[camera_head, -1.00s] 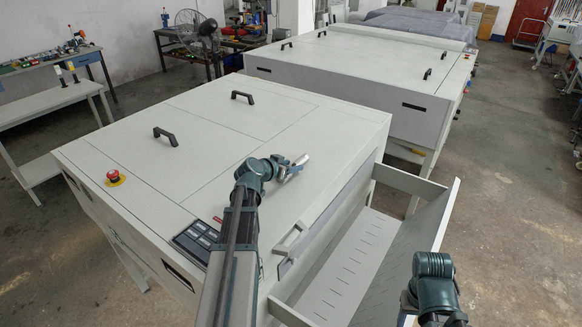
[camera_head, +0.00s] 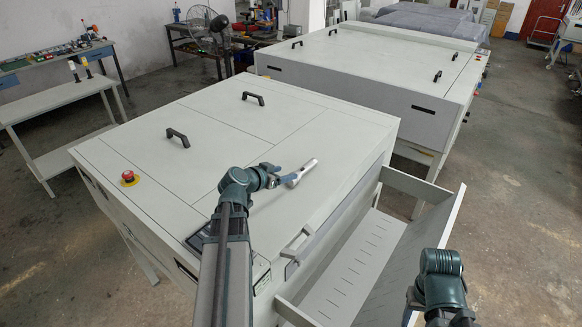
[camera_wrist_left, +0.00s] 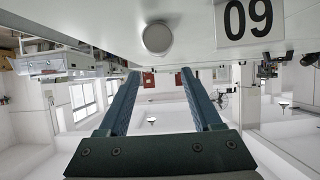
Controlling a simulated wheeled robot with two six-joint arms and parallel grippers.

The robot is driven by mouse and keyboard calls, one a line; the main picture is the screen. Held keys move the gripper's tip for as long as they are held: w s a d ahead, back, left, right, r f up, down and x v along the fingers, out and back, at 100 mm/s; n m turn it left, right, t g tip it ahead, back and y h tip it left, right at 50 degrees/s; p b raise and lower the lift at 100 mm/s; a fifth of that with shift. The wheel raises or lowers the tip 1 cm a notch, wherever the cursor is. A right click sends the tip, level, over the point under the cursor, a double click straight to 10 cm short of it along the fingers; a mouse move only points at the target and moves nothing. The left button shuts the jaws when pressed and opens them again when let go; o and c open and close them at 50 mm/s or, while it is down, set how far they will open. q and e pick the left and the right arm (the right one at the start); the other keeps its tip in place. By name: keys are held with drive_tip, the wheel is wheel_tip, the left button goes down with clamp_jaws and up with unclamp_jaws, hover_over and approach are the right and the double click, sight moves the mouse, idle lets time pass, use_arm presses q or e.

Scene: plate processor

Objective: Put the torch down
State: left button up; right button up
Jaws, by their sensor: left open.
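The torch (camera_head: 303,172), a pale grey-white cylinder, appears to lie on the white machine top (camera_head: 330,140) near its right-hand edge. My left gripper (camera_head: 286,179) is open, just left of the torch and close to its near end. Whether they touch cannot be told from the head view. In the left wrist view, my left gripper's two green fingers (camera_wrist_left: 160,98) stand apart with nothing between them. A round grey disc (camera_wrist_left: 157,38) beyond them may be the torch's end. My right arm shows at the lower right in the head view, but its gripper does not.
Two black handles (camera_head: 177,136) (camera_head: 253,98) and a red emergency button (camera_head: 128,176) rise from the machine top. An open white bin (camera_head: 350,265) hangs on its right side. A second machine (camera_head: 375,75) stands behind. The top around the torch is clear.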

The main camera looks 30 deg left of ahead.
use_arm(q)
drive_tip(key=shift+v, duration=0.85)
drive_tip(key=d+f+g+h, duration=0.1)
drive_tip(key=d, duration=0.3)
drive_tip(key=d+f+m+g+h, duration=0.1)
drive_tip(key=d, duration=0.4)
drive_tip(key=w+d+f+g, duration=0.1)
drive_tip(key=d+f, duration=0.1)
drive_tip(key=d, duration=0.2)
drive_tip(key=shift+d+f+m+h, duration=0.1)
drive_tip(key=shift+d+m+h, duration=0.15)
drive_tip(key=shift+m+h, duration=0.15)
drive_tip(key=s+d+f+g+y, duration=0.2)
drive_tip(key=s+d+f+g, duration=0.2)
drive_tip(key=s+d, duration=0.4)
drive_tip(key=s+d+f+m+g+y, duration=0.1)
drive_tip(key=s+d+f+g+y, duration=0.2)
drive_tip(key=d, duration=1.3)
drive_tip(key=s+f+g, duration=0.1)
drive_tip(key=s+g, duration=0.2)
drive_tip(key=s, duration=0.3)
drive_tip(key=shift+d, duration=0.25)
